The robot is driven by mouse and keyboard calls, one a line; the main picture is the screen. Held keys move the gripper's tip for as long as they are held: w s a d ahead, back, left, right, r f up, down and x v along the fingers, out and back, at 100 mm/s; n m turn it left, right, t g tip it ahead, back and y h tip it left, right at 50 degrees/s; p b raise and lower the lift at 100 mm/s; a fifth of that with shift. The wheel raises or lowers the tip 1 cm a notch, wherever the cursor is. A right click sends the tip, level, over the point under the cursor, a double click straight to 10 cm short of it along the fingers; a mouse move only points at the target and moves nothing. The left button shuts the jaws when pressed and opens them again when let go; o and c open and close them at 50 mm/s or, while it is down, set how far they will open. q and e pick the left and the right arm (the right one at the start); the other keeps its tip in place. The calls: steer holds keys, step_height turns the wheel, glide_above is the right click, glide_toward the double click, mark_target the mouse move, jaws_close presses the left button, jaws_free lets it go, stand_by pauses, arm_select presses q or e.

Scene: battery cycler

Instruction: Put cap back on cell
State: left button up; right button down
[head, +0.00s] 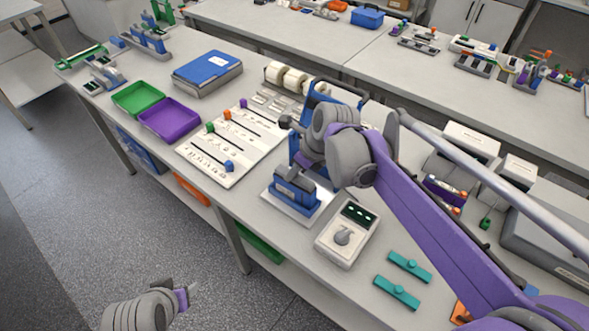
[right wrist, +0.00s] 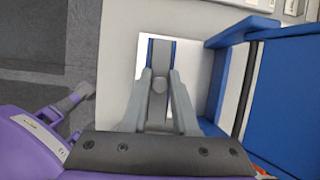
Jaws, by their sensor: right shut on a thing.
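My right gripper (right wrist: 159,85) points down over a blue fixture (head: 295,190) on a white base plate, near the table's front edge. In the right wrist view its two grey fingers are shut on a small round grey piece, which looks like the cap (right wrist: 159,84). Below it lies the fixture's grey channel between blue sides (right wrist: 160,52). The cell itself cannot be made out, and I cannot tell whether the cap touches anything below. My left gripper (head: 188,293) is low at the bottom left, away from the table; its finger gap is unclear.
A blue frame (right wrist: 229,42) stands close on the right of the gripper. A grey meter with a knob (head: 345,235) and two teal bars (head: 410,267) lie to the right. A white board with coloured pegs (head: 232,140) and purple tray (head: 170,119) lie to the left.

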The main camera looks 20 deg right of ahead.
steer(key=shift+c, duration=0.6)
jaws_free()
arm_select(q)
steer(key=shift+r, duration=0.1)
arm_select(e)
steer(key=shift+r, duration=0.15)
arm_select(q)
steer(key=shift+w+r+p, duration=0.4)
steer(key=shift+r+p, duration=0.15)
steer(key=shift+r, duration=0.25)
steer(key=shift+w+r+p, duration=0.4)
steer(key=shift+r+p, duration=0.15)
steer(key=shift+r, duration=0.2)
steer(key=shift+w+r+p, duration=0.4)
steer(key=shift+r+p, duration=0.15)
steer(key=shift+r, duration=0.25)
arm_select(e)
steer(key=shift+r, duration=3.35)
jaws_close()
arm_select(q)
steer(key=shift+s+f, duration=0.1)
arm_select(e)
steer(key=shift+f, duration=0.1)
